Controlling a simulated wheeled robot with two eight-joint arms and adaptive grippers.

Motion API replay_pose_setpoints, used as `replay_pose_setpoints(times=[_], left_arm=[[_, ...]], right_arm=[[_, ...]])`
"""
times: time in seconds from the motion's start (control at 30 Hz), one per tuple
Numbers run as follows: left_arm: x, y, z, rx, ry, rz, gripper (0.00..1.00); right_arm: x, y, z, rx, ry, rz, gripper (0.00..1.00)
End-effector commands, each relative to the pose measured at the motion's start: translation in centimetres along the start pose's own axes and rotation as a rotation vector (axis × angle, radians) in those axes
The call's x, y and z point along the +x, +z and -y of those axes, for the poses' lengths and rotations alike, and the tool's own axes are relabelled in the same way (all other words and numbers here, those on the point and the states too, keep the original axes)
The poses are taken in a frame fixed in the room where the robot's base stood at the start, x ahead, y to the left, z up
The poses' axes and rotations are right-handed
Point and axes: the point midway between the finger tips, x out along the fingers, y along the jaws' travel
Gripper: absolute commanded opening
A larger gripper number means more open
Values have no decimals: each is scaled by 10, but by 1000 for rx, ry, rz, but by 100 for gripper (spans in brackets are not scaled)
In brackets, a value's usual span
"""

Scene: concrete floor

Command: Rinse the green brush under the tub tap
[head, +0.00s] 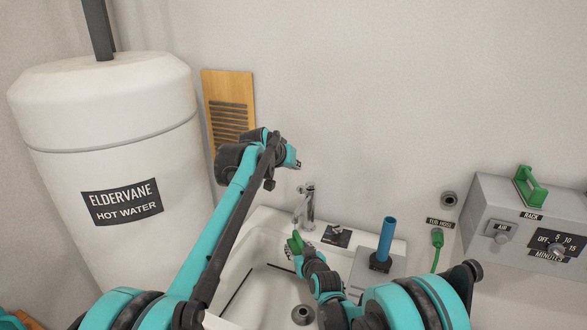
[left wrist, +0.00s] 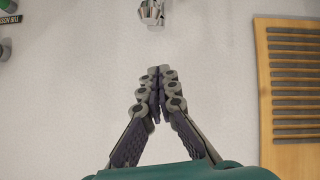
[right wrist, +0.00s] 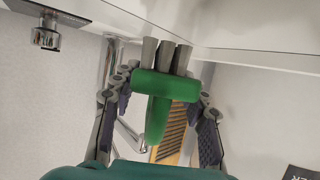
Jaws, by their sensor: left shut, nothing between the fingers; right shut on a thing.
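The green brush (right wrist: 165,88) is held in my right gripper (right wrist: 158,98), which is shut on it; its grey bristle tufts point up in the right wrist view. In the head view the brush (head: 295,243) is over the white tub (head: 262,238), close beside and below the chrome tap (head: 310,207). The tap (right wrist: 110,58) also stands behind the brush in the right wrist view. I see no running water.
A large white hot water tank (head: 110,130) stands at left. A slatted wooden panel (head: 230,100) is on the wall. A blue upright handle (head: 387,238), a green hose (head: 436,245) and a grey control box (head: 530,225) are at right. A drain (head: 303,315) shows in the tub.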

Motion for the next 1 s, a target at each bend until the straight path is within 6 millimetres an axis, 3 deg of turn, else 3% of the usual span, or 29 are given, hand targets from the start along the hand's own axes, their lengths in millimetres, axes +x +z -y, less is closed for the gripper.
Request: replay_pose_setpoints(times=[0.3, 0.6, 1.0], left_arm=[[69, 0, 0, 4, 0, -1, 0], [74, 35, 0, 4, -1, -2, 0], [75, 39, 0, 4, -1, -2, 0]], right_arm=[[0, 0, 0, 0, 0, 0, 12], [0, 0, 0, 0, 0, 0, 12], [0, 0, 0, 0, 0, 0, 12]])
